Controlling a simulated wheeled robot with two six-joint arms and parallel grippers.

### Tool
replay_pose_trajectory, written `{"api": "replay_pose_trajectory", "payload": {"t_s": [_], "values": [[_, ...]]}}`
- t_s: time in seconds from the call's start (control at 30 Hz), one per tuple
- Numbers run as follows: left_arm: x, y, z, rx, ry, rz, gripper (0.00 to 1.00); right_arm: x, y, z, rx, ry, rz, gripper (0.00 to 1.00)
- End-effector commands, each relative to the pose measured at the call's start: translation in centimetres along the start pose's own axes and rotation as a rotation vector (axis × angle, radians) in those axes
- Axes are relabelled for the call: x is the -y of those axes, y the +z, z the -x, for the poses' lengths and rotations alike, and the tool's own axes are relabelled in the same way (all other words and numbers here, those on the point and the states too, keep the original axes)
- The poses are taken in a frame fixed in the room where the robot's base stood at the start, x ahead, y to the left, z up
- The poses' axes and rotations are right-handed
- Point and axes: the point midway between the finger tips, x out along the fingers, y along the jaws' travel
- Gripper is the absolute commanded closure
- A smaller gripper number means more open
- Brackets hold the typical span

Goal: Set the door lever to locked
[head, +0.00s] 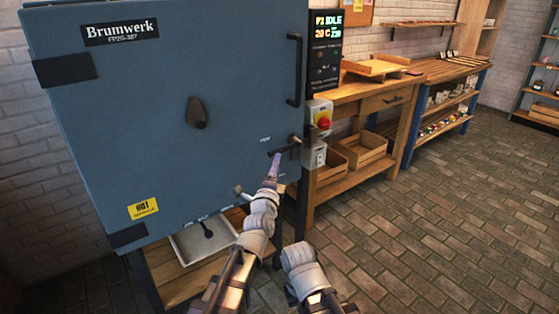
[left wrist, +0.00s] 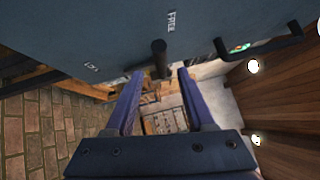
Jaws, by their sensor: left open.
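The door lever (head: 284,149) is a black bar low on the right side of the blue kiln door (head: 150,90). It lies roughly level in the head view, with a small white label just above it. My left gripper (head: 272,169) is at the lever's left end, just below it. In the left wrist view my left gripper (left wrist: 160,98) has its two purple fingers apart, with a black lever end (left wrist: 159,58) showing between and beyond them. Contact cannot be told. Two small white labels are on the door there, too blurred to read surely. My right gripper is not in view.
A tall black handle (head: 295,68) is on the door above the lever. A control panel (head: 324,52) and a box with a red button (head: 320,116) stand to the right. A black knob (head: 206,229) is below the door. A wooden workbench (head: 345,105) stands beyond.

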Motion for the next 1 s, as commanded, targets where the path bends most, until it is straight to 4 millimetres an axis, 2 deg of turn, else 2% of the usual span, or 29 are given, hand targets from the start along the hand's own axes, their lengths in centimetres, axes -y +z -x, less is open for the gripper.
{"api": "replay_pose_trajectory", "payload": {"t_s": [0.27, 0.73, 1.0], "values": [[0.1, 0.0, -0.8, 0.001, -0.001, -0.002, 0.45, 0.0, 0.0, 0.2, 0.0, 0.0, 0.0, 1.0], [0.1, 0.0, -7.3, 0.0, 0.0, -0.002, 0.45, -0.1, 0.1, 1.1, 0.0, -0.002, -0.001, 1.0], [0.1, 0.0, -7.8, 0.0, 0.0, -0.001, 0.45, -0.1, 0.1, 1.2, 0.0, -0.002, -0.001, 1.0]]}}
